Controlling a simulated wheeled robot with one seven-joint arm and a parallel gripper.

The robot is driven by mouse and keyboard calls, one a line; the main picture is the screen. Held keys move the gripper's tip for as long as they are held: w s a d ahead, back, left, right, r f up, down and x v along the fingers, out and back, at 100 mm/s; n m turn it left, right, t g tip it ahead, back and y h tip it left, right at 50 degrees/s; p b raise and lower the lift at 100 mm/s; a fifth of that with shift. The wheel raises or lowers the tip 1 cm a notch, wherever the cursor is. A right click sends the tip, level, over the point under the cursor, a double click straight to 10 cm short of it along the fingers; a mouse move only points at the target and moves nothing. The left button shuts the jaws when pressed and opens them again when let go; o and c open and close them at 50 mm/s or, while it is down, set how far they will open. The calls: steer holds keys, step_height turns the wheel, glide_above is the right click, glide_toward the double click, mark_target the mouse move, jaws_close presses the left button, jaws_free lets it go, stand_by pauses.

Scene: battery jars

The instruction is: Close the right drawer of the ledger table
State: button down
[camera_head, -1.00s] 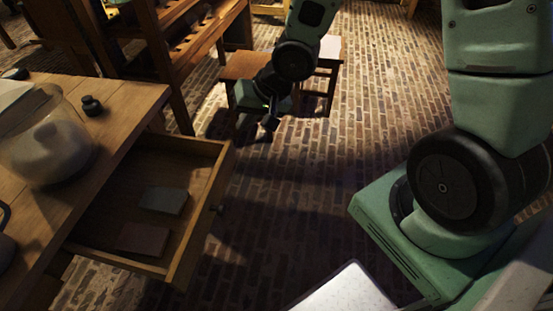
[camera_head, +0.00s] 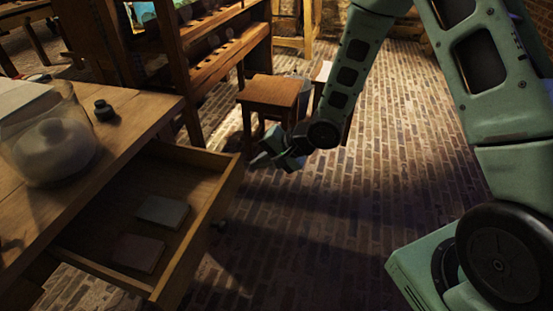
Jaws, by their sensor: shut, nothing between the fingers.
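The ledger table (camera_head: 120,125) is at the left, seen from above. Its drawer (camera_head: 200,237) is pulled well out toward the right. A grey-green book (camera_head: 162,212) and a dark reddish book (camera_head: 138,253) lie flat inside it. A small dark knob (camera_head: 220,225) shows on the drawer's front. My gripper (camera_head: 262,161) is shut and empty. It appears just right of the drawer's far front corner, pointing left; whether it touches the drawer cannot be told.
A glass jar (camera_head: 48,140) and a small dark weight (camera_head: 104,110) stand on the tabletop. A wooden stool (camera_head: 272,92) stands behind my gripper. A wooden rack (camera_head: 215,62) is at the back. The brick floor (camera_head: 310,235) right of the drawer is clear.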

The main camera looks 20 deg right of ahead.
mark_target(239, 163)
steer(key=shift+w+a+r, duration=0.15)
steer(key=shift+w+a, duration=0.85)
steer(key=shift+a, duration=0.25)
steer(key=shift+a, duration=0.1)
